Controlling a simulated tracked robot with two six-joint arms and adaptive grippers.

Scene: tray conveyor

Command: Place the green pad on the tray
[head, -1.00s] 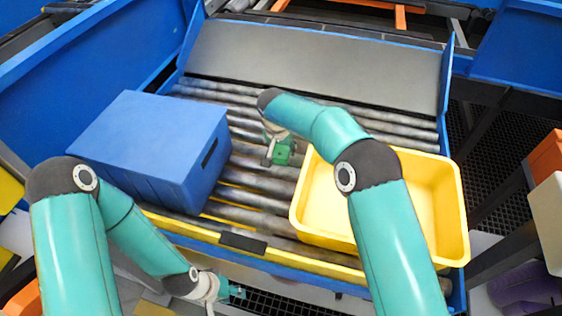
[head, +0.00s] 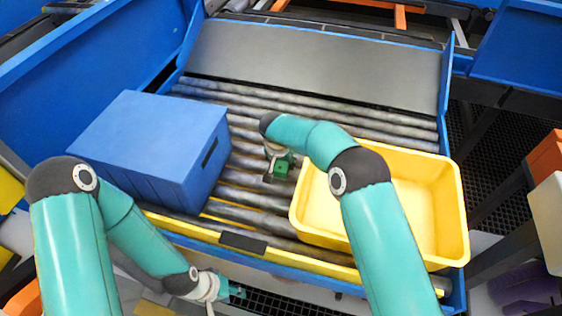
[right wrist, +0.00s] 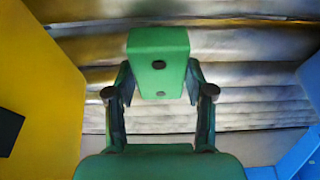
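The green pad (head: 283,163) is a small block with dark round holes. It hangs above the rollers between the blue box and the yellow tray (head: 449,215). In the right wrist view the pad (right wrist: 158,62) sits between the two fingers of my right gripper (right wrist: 160,88), which touch it at both sides. The tray is a deep open tub standing on the rollers at the right, partly hidden by my right arm. What I see of its inside is empty. My left gripper (head: 236,292) is low at the front, outside the conveyor edge, too small to read its fingers.
A large blue box (head: 150,140) stands on the conveyor at the left. Bare rollers (head: 245,215) lie between it and the tray. A yellow and blue front rail (head: 300,262) runs along the near edge. A grey sloping plate (head: 310,65) closes the back.

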